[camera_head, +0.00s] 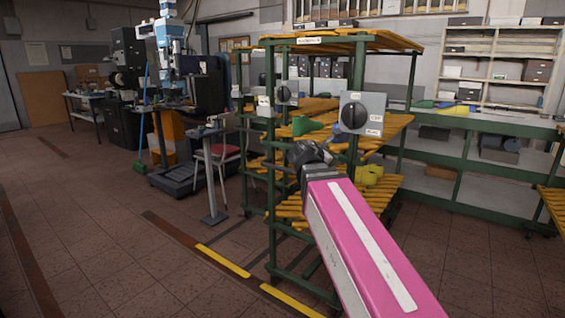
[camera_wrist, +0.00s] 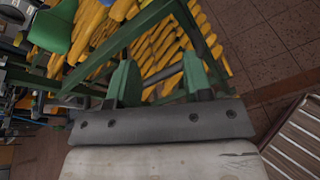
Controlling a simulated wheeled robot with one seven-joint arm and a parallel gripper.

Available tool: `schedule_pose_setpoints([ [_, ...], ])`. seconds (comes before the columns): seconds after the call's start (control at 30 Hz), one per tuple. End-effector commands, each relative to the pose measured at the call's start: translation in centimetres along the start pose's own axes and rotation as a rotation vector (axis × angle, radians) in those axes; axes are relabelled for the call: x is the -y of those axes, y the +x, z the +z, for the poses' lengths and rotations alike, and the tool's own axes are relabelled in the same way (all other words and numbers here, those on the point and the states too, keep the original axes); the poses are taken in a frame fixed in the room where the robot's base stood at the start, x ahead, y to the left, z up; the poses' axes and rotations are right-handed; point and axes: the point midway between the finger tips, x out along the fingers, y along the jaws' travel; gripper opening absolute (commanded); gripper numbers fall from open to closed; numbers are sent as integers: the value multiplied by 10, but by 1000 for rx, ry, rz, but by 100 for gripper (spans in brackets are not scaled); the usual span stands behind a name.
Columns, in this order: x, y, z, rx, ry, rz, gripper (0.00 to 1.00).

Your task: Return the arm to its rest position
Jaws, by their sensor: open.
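My gripper (camera_head: 312,153) is at the end of my raised pink arm, in front of the green-framed rack (camera_head: 272,215) in the head view. In the wrist view, the two green fingers of my gripper (camera_wrist: 160,80) stand apart with nothing held between them. Yellow slats (camera_wrist: 165,45) and a green frame bar lie beyond the fingers. A green object (camera_wrist: 52,30), perhaps a shoe last, shows at the upper left there. My arm hides part of the rack in the head view.
Grey boxes with black dials (camera_head: 362,118) are on the rack. Green (camera_head: 306,126) and yellow (camera_head: 369,175) pieces lie on its slatted shelves. A long green-framed bench (camera_head: 480,175) runs along the back right. A blue-white machine (camera_head: 170,45) stands left. The left floor is open.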

Motion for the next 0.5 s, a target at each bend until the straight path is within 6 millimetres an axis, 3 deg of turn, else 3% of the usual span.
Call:
schedule_pose_setpoints([
  [0.2, 56, 36, -77, -184, 351, -167, 46],
  [0.5, 139, 61, -180, -344, 870, -521, 46],
])
